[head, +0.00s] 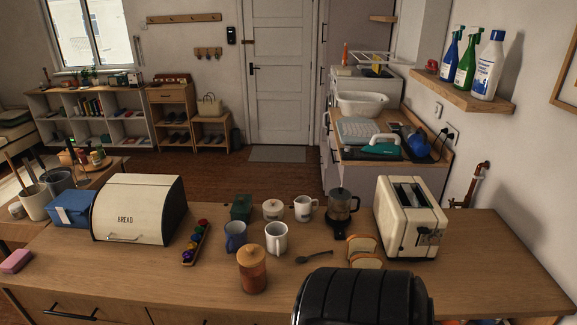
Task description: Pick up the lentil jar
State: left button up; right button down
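The lentil jar appears to be the clear jar of orange-brown contents with a wooden lid (252,270). It stands upright near the front of the wooden counter (190,285), in front of a white mug (276,239) and a blue mug (235,236). No label on it is readable. Neither of my grippers is in view, and nothing is seen touching the jar.
A bread bin (138,210) and a rack of coloured capsules (196,243) stand left of the jar. A dark spoon (315,257), bread slices (363,245), coffee pot (341,212) and toaster (411,217) are to its right. A black ribbed shape, possibly mine, hides counter at bottom right.

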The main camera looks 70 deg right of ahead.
aim_at(254, 280)
jog(key=z, duration=0.4)
jog(key=k+l+z, duration=0.1)
jog(key=z, duration=0.65)
jog(key=l+z, duration=0.15)
jog(key=z, duration=0.25)
jog(key=k, duration=0.05)
